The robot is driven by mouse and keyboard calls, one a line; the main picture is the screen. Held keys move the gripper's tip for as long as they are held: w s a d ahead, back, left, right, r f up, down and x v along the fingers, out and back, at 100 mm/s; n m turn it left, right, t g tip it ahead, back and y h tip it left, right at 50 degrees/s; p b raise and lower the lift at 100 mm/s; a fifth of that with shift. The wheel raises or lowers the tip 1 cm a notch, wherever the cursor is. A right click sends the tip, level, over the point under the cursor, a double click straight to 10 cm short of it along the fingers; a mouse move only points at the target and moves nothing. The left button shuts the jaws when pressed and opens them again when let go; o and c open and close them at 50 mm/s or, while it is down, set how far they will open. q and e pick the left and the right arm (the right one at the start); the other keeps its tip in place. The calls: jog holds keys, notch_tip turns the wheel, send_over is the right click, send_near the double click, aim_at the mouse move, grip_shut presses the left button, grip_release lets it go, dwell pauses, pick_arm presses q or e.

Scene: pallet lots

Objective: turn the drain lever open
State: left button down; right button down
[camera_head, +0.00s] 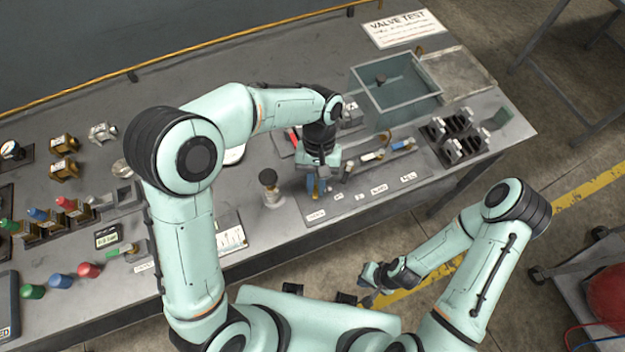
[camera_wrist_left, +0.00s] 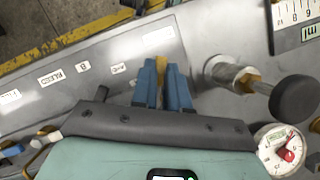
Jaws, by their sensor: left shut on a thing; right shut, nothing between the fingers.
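My left gripper (camera_head: 318,186) points down at the labelled plate (camera_head: 345,203) along the bench's near edge. In the left wrist view its blue fingers (camera_wrist_left: 164,88) are shut on a yellow lever (camera_wrist_left: 161,62), seen as a narrow strip between them. The lever's pivot and its label are hidden or too small to read, so its exact angle cannot be told. My right gripper (camera_head: 369,290) is shut and empty, in front of the bench over the floor.
A black-knobbed valve (camera_wrist_left: 293,100) stands close beside the left gripper, with a dial gauge (camera_wrist_left: 272,153) near it. An open tank (camera_head: 398,105) lies behind. A tray of grey fittings (camera_head: 458,156) stands to the right. Coloured parts crowd the bench's left side.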

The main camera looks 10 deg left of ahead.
pick_arm(q)
jog(key=n, duration=0.2)
jog(key=d+n+h, duration=0.1)
jog(key=n+t+h, duration=0.1)
jog(key=n, duration=0.1)
jog(key=shift+w+d+n, duration=0.25)
jog(key=shift+n, duration=0.05)
pick_arm(e)
jog(key=shift+s+f, duration=0.15)
dwell(0.4)
pick_arm(q)
jog(key=c, duration=1.1)
grip_release()
jog(key=shift+w+r, duration=0.1)
jog(key=p+v, duration=0.2)
jog(key=v, duration=1.1)
jog(key=shift+a, duration=0.1)
pick_arm(e)
jog(key=w+r, duration=0.2)
jog(key=r, duration=0.1)
jog(key=shift+w, duration=0.3)
